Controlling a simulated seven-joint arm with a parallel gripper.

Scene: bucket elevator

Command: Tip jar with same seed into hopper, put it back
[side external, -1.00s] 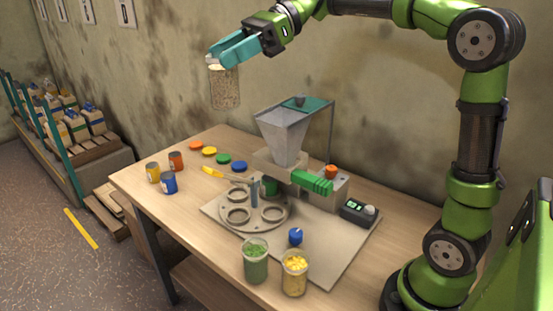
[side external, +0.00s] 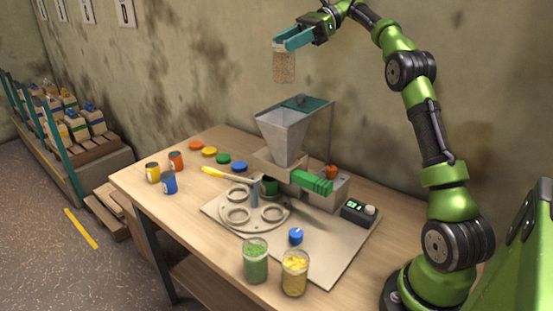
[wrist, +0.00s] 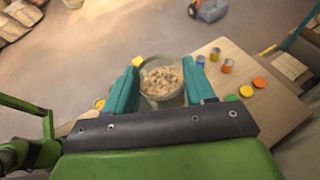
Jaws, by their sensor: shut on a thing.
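My gripper (side external: 292,40) has teal fingers shut on a clear jar (side external: 284,66) of beige seed. The jar hangs upright in the air, above the hopper and a little to its left in the side view. The wrist view shows the open jar top with the pale seed (wrist: 162,80) between my fingers. The grey funnel-shaped hopper (side external: 285,134) stands on the machine, with a teal lid (side external: 305,105) at its top. Whether that lid covers the opening is hard to tell. What the hopper holds is hidden.
A jar of green seed (side external: 256,262) and a jar of yellow seed (side external: 294,273) stand at the table's front. A round plate with ring holders (side external: 240,215), a yellow-handled lever (side external: 214,171) and a green handle (side external: 311,182) are below the hopper. Small tins (side external: 169,184) and coloured lids (side external: 209,151) lie left.

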